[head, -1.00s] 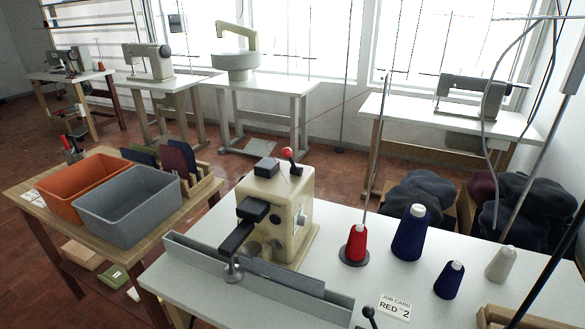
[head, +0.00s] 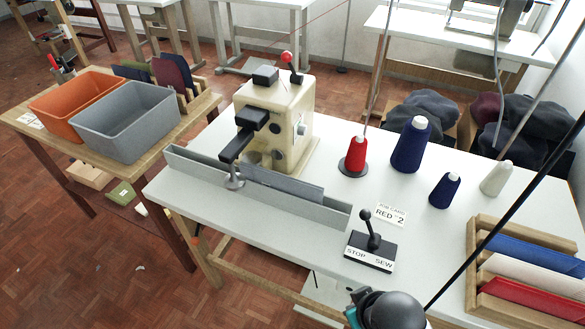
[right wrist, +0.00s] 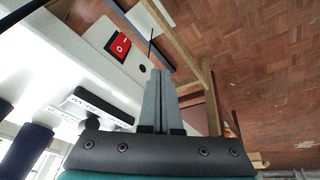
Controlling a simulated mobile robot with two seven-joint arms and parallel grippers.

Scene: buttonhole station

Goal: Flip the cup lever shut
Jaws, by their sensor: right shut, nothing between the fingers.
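The cream buttonhole machine (head: 268,125) stands on the white table in the head view. A red-knobbed lever (head: 287,58) rises from its top. A black lever (head: 371,228) stands upright on the STOP/SEW base (head: 370,251). I cannot tell which part is the cup lever. My right gripper (right wrist: 159,76) is shut and empty in the right wrist view, beside the table edge; its fingertips are not seen in the head view. My left gripper is not in view.
Red, navy and white thread cones (head: 410,145) stand behind the job card (head: 390,215). A wooden rack (head: 475,262) of folded cloth is at right. A grey rail (head: 290,203) runs along the machine's front. A red switch (right wrist: 121,46) shows in the right wrist view.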

